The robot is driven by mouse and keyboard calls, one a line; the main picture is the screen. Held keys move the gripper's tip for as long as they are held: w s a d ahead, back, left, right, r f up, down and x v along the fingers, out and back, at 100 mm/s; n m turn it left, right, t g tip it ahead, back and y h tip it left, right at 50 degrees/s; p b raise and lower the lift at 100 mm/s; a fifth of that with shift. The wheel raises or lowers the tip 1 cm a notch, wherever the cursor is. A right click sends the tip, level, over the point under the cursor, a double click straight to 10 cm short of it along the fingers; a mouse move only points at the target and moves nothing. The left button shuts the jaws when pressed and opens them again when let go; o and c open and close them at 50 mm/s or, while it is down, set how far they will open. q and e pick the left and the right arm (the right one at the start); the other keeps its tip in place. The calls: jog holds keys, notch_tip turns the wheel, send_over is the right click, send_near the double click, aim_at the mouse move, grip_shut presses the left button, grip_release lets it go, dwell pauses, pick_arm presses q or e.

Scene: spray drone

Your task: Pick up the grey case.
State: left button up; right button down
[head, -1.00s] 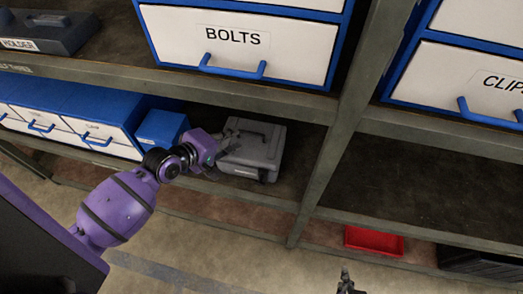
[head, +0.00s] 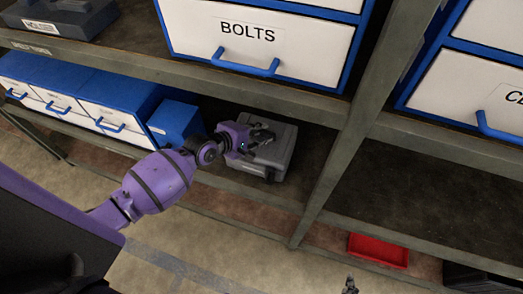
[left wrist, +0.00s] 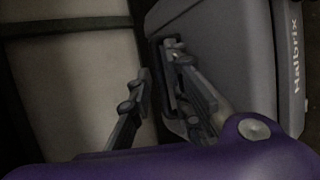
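The grey case (head: 277,151) lies on the middle shelf, to the right of a blue box. In the left wrist view the case (left wrist: 235,55) fills the right side, with the label "Halbrix" and a dark handle recess. My left gripper (head: 262,134) is over the case's upper left part in the head view. Its two fingers stand apart in the left wrist view (left wrist: 157,65). One finger overlaps the handle area; the other is beside the case's edge. I cannot tell whether they touch it. My right gripper (head: 350,284) barely shows at the bottom edge; its opening is unclear.
A blue box (head: 174,122) and blue-and-white drawers (head: 116,97) stand left of the case. The BOLTS drawer unit (head: 262,36) is on the shelf above. A shelf post (head: 345,140) rises to the right. A red tray (head: 378,250) lies low at right.

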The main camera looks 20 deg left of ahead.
pick_arm(q)
grip_shut()
jog(key=shift+r, duration=0.15)
dwell(0.4)
jog(key=shift+w, duration=0.1)
